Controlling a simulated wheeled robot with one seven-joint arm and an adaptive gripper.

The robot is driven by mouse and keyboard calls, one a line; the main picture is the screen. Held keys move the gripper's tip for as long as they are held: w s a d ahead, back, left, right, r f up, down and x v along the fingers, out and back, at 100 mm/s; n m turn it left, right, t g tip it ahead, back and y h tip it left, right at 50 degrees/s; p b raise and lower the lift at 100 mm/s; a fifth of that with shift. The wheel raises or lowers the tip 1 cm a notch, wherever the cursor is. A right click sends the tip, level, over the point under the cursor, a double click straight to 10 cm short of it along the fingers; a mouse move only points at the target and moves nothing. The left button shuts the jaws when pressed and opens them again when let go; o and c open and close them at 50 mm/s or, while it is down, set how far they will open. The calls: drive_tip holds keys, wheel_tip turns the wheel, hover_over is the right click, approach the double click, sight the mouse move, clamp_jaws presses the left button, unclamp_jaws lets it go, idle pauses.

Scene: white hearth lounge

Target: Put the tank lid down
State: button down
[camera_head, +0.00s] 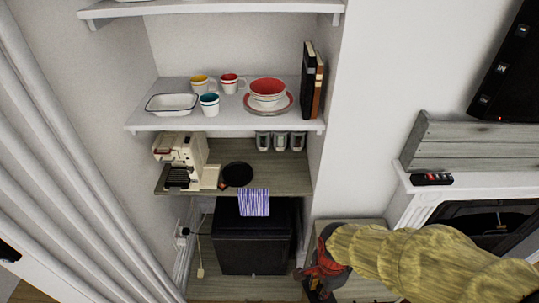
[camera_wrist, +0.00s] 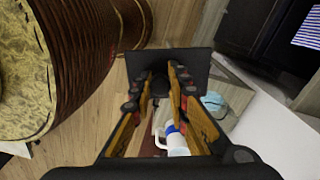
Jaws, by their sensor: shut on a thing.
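My gripper (camera_wrist: 165,82) is shut on a dark grey, flat, square-edged piece, which looks like the tank lid (camera_wrist: 200,62). The lid spans across and beyond both fingertips in the wrist view. In the head view my gripper (camera_head: 322,278) is low, at the right of the black box and over the low wooden surface. The lid cannot be made out there. A cream coffee machine (camera_head: 188,150) stands at the left of the middle wooden shelf, well above and left of my gripper.
A white and blue vessel (camera_wrist: 177,142) and a teal item (camera_wrist: 213,102) show beyond my fingers. A black box (camera_head: 250,240) stands under the shelf with a striped cloth (camera_head: 254,202). A black round pan (camera_head: 237,174) lies beside the coffee machine. Crockery fills the white shelf (camera_head: 222,118).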

drive_tip(key=w+f+n+b, duration=0.2)
drive_tip(key=w+n+b, duration=0.3)
drive_tip(key=w+n, duration=1.1)
drive_tip(key=w+d+f+m+b, duration=0.1)
drive_tip(key=w+d+f+b, duration=0.1)
drive_tip(key=f, duration=0.5)
drive_tip(key=w+d+f+b, duration=0.3)
drive_tip(key=w+f, duration=0.2)
drive_tip(key=f, duration=0.1)
drive_tip(key=shift+f+m+b, duration=0.35)
drive_tip(key=shift+m, duration=0.05)
